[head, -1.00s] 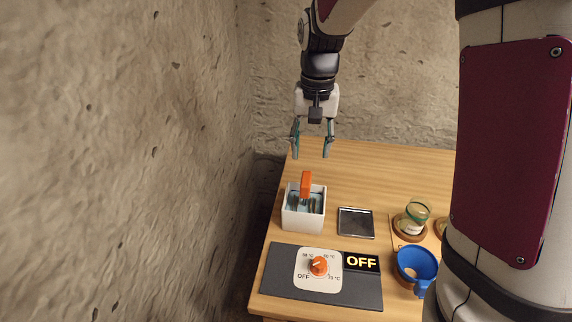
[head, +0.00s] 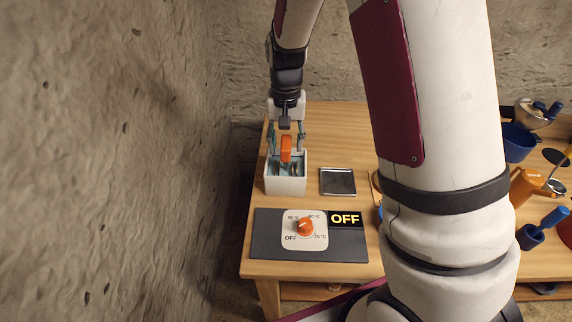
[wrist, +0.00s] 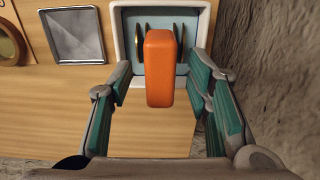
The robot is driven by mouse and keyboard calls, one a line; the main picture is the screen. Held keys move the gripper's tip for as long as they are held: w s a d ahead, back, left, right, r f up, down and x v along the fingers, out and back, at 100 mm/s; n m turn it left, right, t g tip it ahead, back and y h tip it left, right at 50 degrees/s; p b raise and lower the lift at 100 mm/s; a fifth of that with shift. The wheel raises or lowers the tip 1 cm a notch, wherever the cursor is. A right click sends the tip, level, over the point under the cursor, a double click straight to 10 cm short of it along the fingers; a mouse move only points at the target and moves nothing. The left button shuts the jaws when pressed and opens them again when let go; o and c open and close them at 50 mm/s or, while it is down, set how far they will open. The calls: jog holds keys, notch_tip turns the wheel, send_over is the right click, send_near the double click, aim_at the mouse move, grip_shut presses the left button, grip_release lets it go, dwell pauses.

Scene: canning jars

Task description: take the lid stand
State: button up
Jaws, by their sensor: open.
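The lid stand shows an orange upright handle (head: 286,149), with several lids at its sides, inside a white open-topped box (head: 285,186). In the wrist view the handle (wrist: 160,68) is upright in the picture's middle, with dark-edged lids (wrist: 178,36) on both sides. My gripper (head: 286,152) is open over the box, one finger on each side of the handle. In the wrist view gaps show between each finger and the handle. The lower part of the stand is hidden in the box.
A shallow metal tray (head: 338,181) lies right of the box. In front is a dark panel (head: 268,228) with an orange dial (head: 305,226) and an OFF display (head: 345,219). A rough wall (head: 110,160) is close on the left. My arm hides the table's middle.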

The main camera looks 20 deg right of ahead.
jog(key=shift+s+f, duration=0.15)
jog(key=shift+f, duration=1.8)
grip_shut()
jog(key=shift+r, duration=0.15)
